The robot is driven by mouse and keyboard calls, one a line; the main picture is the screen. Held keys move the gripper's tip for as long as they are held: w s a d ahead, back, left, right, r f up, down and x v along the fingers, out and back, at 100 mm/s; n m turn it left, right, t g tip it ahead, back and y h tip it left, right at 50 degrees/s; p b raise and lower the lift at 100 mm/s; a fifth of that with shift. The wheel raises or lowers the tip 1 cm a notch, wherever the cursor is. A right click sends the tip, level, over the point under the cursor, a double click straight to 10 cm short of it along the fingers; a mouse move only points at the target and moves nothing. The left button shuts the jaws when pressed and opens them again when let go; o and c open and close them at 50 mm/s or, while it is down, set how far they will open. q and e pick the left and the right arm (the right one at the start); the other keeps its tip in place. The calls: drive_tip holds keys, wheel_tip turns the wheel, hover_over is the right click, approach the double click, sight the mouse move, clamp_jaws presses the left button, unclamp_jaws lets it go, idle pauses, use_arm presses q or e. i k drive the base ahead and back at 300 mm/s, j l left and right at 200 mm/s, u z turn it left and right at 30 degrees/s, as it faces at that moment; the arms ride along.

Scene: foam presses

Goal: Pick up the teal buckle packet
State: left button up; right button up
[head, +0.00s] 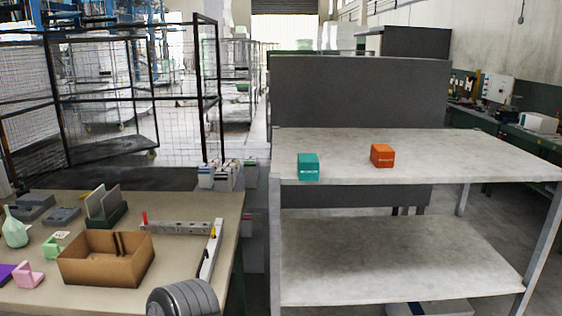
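The teal packet (308,167) is a small box-like block with white lettering on its front. It sits upright at the front left edge of the upper shelf of a pale marbled rack (340,147). Nothing covers it.
An orange packet (382,156) stands right of the teal one, farther back. The lower shelf (400,258) looks bare. A table (190,262) at the left holds a cardboard box (105,262), a metal square (212,250) and several small items. Mesh cages (110,100) stand behind.

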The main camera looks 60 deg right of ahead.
sight(308, 164)
drive_tip(key=k+l+u, duration=0.3)
drive_tip(key=k+l, duration=0.45)
drive_tip(key=l, duration=0.4)
drive_tip(key=k+l+u, duration=0.3)
drive_tip(key=k+l, duration=0.55)
drive_tip(key=l, duration=0.1)
